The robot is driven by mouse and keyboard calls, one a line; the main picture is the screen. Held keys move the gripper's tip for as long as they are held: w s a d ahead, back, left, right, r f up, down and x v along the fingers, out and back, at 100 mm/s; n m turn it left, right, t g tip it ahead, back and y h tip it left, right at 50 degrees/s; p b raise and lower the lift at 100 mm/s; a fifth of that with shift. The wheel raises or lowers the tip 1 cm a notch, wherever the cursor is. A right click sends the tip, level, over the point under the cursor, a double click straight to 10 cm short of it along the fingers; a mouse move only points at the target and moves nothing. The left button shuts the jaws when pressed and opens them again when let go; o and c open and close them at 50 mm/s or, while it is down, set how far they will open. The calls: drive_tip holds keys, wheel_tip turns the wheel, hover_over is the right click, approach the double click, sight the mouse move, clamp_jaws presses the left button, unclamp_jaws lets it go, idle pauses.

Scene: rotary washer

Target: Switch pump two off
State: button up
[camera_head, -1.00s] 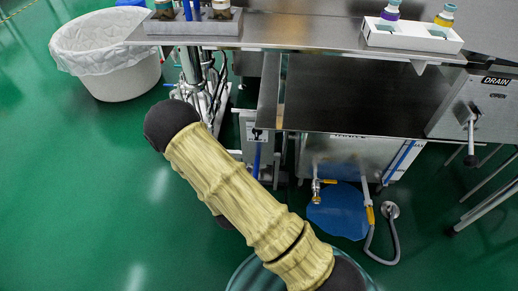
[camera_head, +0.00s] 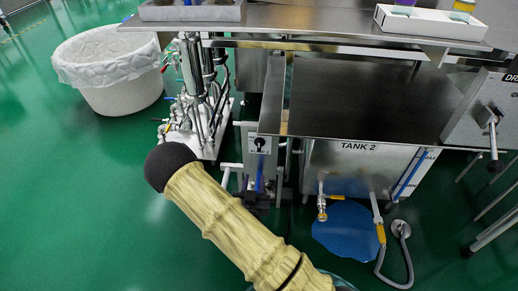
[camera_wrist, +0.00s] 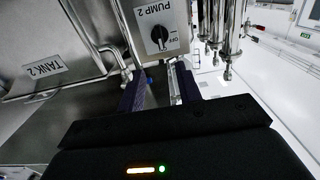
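The pump two switch is a black rotary knob (camera_wrist: 158,35) on a light plate marked PUMP 2, upside down in the wrist view. An OFF mark shows beside the knob; which way its pointer is set is hard to tell. In the head view the small switch box (camera_head: 260,143) stands left of the tank marked TANK 2. My gripper (camera_wrist: 160,88) is open and empty, its two dark fingers apart. The knob lies just beyond the fingertips, roughly between them in the picture and not visibly touched. My gripper does not show in the head view.
Steel pipes and valves (camera_head: 200,100) stand left of the switch. TANK 2 (camera_head: 355,160) is to its right, under a steel bench. A blue floor patch (camera_head: 348,230) and hose lie in front. A white bin (camera_head: 115,75) is at left; green floor is clear there.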

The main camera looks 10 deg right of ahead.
sight(259, 147)
drive_tip(key=b+x, duration=0.4)
drive_tip(key=x, duration=1.1)
drive_tip(key=shift+w+d, duration=0.15)
drive_tip(key=shift+w, duration=0.15)
clamp_jaws()
